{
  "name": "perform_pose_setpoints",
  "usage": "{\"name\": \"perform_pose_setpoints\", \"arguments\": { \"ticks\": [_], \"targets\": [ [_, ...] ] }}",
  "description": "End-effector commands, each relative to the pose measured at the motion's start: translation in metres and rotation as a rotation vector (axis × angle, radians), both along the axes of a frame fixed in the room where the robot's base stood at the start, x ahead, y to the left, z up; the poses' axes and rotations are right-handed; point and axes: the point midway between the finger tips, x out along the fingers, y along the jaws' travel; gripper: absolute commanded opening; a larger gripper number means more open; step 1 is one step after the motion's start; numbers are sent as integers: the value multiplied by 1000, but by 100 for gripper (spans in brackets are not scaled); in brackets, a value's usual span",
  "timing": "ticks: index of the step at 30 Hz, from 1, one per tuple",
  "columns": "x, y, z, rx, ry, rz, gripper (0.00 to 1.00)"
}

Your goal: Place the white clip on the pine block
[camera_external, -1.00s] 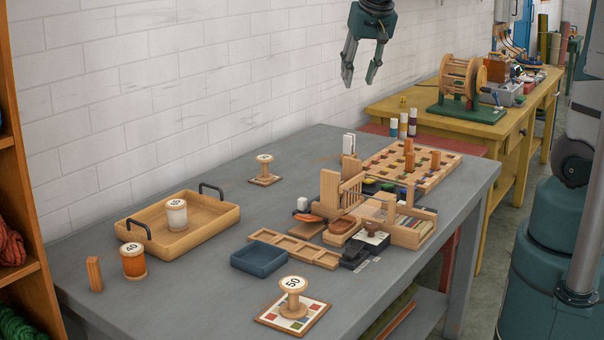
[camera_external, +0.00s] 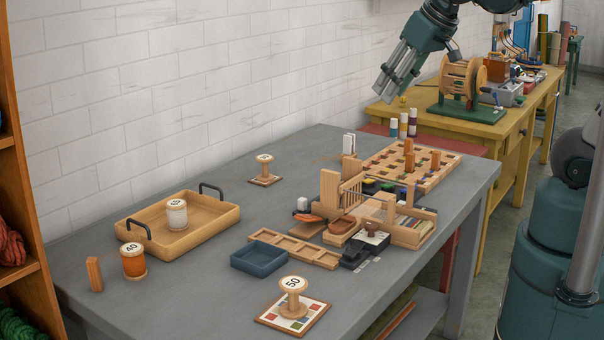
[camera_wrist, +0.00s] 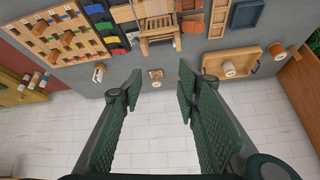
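A white upright piece, which looks like the white clip (camera_external: 349,142), stands at the back of the grey table, left of the slotted board. A pine block (camera_external: 95,273) stands upright and alone at the table's left front, with nothing on top. My gripper (camera_external: 388,95) hangs in the air, above and to the right of the clip, tilted down to the left. In the wrist view my gripper (camera_wrist: 158,92) is open, with nothing between its fingers. The clip looks like the small pale piece (camera_wrist: 98,73) left of the fingers there.
A wooden tray (camera_external: 225,222) with black handles holds a white spool. A blue tray (camera_external: 259,259), a wooden loom-like frame (camera_external: 330,190) and a slotted board (camera_external: 440,160) with pegs stand on the table. Numbered spools stand around. The table between tray and frame is mostly clear.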

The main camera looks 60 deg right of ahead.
Motion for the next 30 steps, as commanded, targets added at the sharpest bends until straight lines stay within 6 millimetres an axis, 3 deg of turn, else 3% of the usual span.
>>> {"name": "perform_pose_setpoints", "arguments": {
  "ticks": [6, 12, 30],
  "targets": [
    [-34, 19, -11, -25, -33, 106, 32],
    [-52, 30, -18, -42, -56, 171, 32],
    [-58, 33, -21, -49, -66, 196, 32]
  ]
}}
